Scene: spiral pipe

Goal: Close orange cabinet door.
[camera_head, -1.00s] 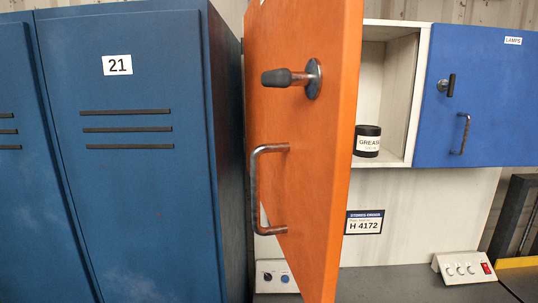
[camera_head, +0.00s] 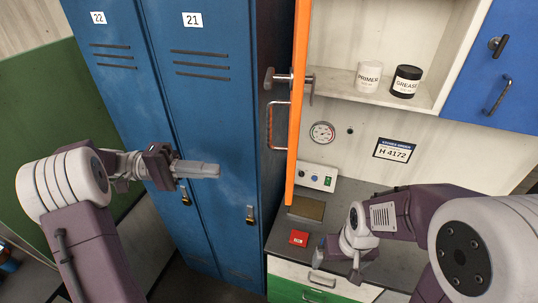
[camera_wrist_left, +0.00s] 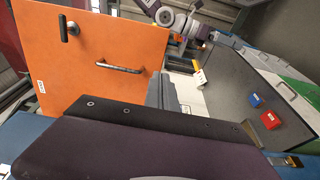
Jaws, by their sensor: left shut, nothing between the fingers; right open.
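The orange cabinet door (camera_head: 298,100) stands open, seen nearly edge-on in the head view, with a latch knob (camera_head: 288,78) and a bar handle (camera_head: 272,125) on its left face. Its face (camera_wrist_left: 95,60) shows broadly in the left wrist view, with the bar handle (camera_wrist_left: 118,67) near its middle. My left gripper (camera_head: 212,170) is shut and empty, in front of blue locker 21, left of the door and apart from it. My right gripper (camera_head: 338,262) is low over the counter, right of the door; its fingers are hard to make out.
The open shelf holds a primer jar (camera_head: 368,76) and a grease jar (camera_head: 405,81). A blue cabinet door (camera_head: 495,70) is at the right. Blue lockers (camera_head: 205,110) stand left of the orange door. The counter bears a red block (camera_head: 299,238) and a switch box (camera_head: 316,177).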

